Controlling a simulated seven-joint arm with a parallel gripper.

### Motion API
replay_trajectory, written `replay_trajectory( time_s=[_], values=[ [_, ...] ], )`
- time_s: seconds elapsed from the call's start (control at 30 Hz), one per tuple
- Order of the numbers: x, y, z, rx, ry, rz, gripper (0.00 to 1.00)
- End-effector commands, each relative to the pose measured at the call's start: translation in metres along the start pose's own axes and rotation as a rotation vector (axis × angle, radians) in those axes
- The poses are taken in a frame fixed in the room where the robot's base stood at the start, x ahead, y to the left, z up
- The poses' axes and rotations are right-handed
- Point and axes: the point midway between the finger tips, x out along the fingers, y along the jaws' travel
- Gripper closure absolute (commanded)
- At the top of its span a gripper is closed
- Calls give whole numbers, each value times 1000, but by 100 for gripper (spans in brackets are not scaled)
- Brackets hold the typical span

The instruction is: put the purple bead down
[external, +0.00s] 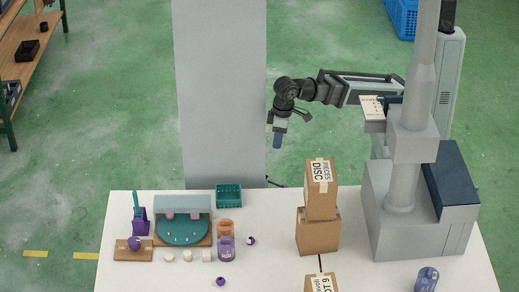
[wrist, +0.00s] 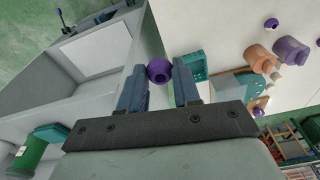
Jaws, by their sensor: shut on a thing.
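My gripper (external: 277,141) is raised beyond the far edge of the table in the external view, in front of a grey panel. In the wrist view its two blue fingers (wrist: 160,80) are shut on a purple bead (wrist: 159,70), which has a dark hole. The held bead is too small to make out in the external view. Another purple bead (external: 220,281) lies near the table's front edge, and a purple ball (external: 135,243) sits on a wooden block at the left.
A teal disc (external: 183,231), a teal basket (external: 229,195), an orange jar (external: 225,228) and a purple jar (external: 226,249) stand on the white table (external: 270,270). Stacked cardboard boxes (external: 318,232) stand right of centre. A white-and-purple bead (external: 251,241) lies beside the jars.

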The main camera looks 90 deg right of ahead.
Motion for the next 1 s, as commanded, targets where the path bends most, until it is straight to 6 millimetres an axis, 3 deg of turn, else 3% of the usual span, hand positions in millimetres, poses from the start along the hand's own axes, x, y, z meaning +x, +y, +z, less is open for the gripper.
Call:
replay_trajectory(
  time_s=[0.2, 0.5, 0.73, 1.0],
  values=[
    [-7, 54, 3, 330, 2, 38, 96],
    [-12, 109, 3, 647, 3, 76, 96],
    [-13, 135, -8, 724, 1, 86, 96],
    [-21, 148, -56, 574, -16, 69, 96]
  ],
)
